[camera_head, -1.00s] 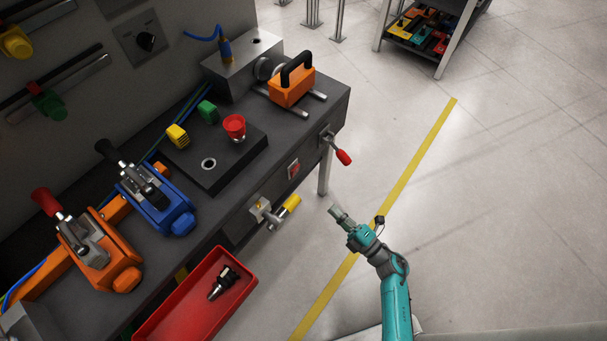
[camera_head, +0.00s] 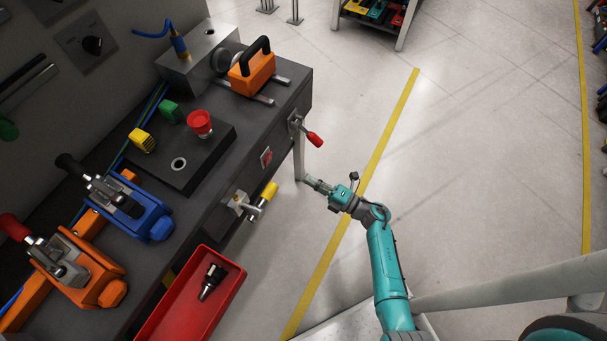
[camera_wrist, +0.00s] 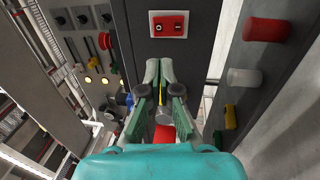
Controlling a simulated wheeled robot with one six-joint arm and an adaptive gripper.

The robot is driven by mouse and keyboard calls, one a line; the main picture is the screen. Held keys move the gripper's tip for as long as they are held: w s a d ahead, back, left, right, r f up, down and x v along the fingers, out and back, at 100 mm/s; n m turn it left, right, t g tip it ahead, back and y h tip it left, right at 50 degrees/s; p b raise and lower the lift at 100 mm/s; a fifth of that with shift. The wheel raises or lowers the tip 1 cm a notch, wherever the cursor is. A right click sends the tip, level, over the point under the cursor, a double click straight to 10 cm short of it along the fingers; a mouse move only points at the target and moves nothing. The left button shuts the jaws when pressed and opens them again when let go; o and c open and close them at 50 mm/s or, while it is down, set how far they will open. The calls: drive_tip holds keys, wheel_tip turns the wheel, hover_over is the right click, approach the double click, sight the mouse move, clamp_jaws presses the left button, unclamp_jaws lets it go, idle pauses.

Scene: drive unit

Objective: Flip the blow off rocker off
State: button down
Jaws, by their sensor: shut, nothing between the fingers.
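The red rocker (camera_head: 266,158) sits in a pale plate on the front face of the dark bench (camera_head: 215,200). Which side is pressed in cannot be told. My gripper (camera_head: 308,182) is shut and empty, in front of the bench and apart from the rocker. In the wrist view my gripper's fingertips (camera_wrist: 160,68) meet just below the rocker.
A red-handled lever (camera_head: 313,138) sticks out of the bench front right of the rocker. A yellow-handled valve (camera_head: 262,195) sticks out below it. A red tray (camera_head: 225,300) is at the lower left. Open floor (camera_head: 470,200) lies to the right.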

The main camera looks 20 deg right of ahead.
sight(269, 158)
drive_tip(key=x, duration=1.2)
drive_tip(key=shift+w+a+r, duration=0.1)
drive_tip(key=shift+w+a, duration=0.05)
drive_tip(key=shift+w+a+r, duration=0.15)
drive_tip(key=shift+w, duration=0.1)
